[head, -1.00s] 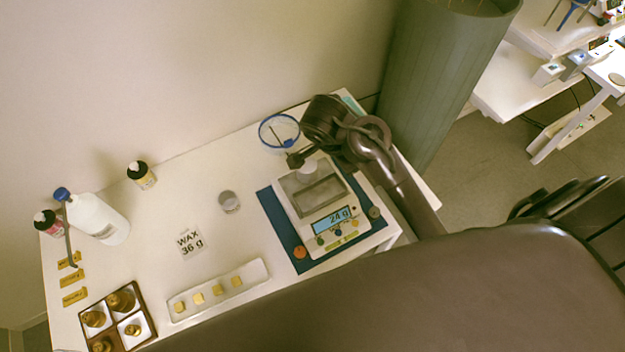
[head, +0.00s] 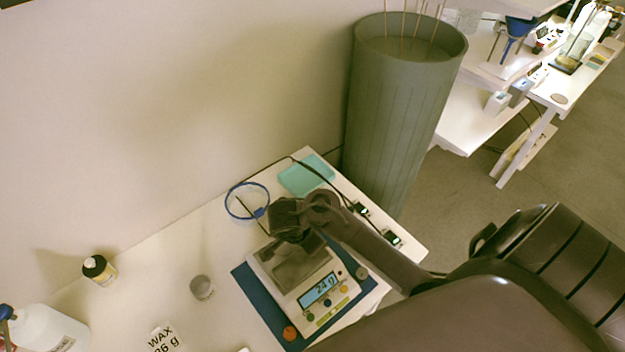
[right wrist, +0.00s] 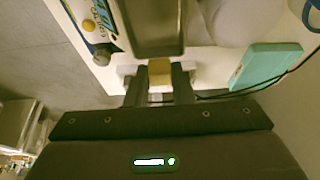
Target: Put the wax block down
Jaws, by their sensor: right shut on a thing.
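My right gripper (right wrist: 160,88) is shut on a small yellowish wax block (right wrist: 160,68), seen between its two fingers in the right wrist view. The metal weighing pan (right wrist: 150,28) of the scale lies just beyond the block there. In the head view my right gripper (head: 288,233) is over the back of the scale, and the block is hidden. The white scale (head: 292,301) stands on a blue mat (head: 261,306) and its display (head: 320,290) appears to read 24 g. A "WAX 36 g" card (head: 161,338) is partly cut off. My left gripper is not in view.
A small round container (head: 202,287) stands left of the scale. A dark-capped bottle (head: 100,270) and a white bottle (head: 45,330) are at left. A tall green bin (head: 395,130) stands behind the table.

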